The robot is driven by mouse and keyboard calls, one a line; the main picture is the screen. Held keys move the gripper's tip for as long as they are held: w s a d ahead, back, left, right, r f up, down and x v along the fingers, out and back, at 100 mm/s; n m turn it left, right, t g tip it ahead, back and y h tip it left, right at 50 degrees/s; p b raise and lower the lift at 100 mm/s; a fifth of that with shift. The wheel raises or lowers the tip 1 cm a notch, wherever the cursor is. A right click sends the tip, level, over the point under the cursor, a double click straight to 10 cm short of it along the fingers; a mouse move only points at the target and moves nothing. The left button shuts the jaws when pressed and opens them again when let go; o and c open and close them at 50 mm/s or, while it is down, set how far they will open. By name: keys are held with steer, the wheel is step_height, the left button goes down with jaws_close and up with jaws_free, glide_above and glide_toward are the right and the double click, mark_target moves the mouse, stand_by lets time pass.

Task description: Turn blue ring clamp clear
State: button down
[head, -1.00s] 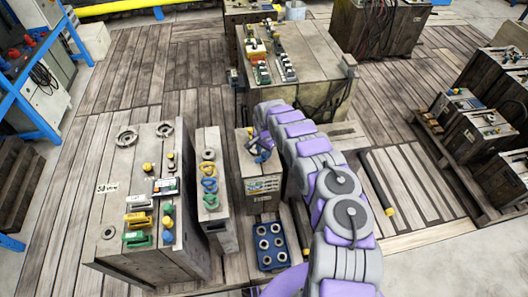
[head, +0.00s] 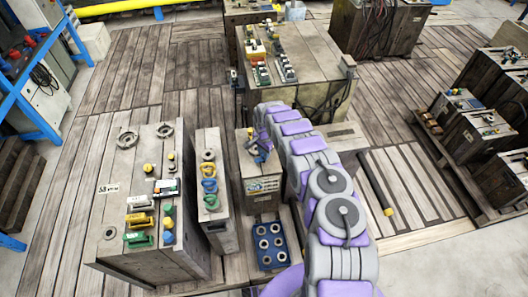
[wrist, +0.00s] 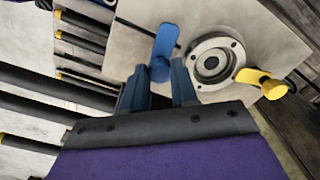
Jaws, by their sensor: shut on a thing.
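The blue ring clamp (wrist: 167,42) lies on the pale top face of a small mould block (wrist: 130,42) in the wrist view. Its arm points up the picture, beside the round metal ring (wrist: 212,62), with a narrow gap seen between them. My gripper (wrist: 161,72) is shut on the clamp's near, rounded end. A yellow clamp (wrist: 262,82) reaches onto the ring's right edge. In the head view the small block (head: 262,184) stands left of my arm, with the blue clamp and my fingertips crowded together on top and hard to tell apart.
A narrow block with coloured clamps (head: 217,236) and a large block (head: 120,200) stand to the left. A blue tray with rings (head: 270,265) sits in front of the small block. Another large block (head: 310,55) is behind. Wooden floor is open at far left.

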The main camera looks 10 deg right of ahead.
steer(key=c, duration=0.9)
jaws_free()
steer(key=shift+o, duration=0.2)
step_height(320, 180, up, 17)
steer(key=p, duration=0.4)
steer(key=shift+s+r, duration=0.1)
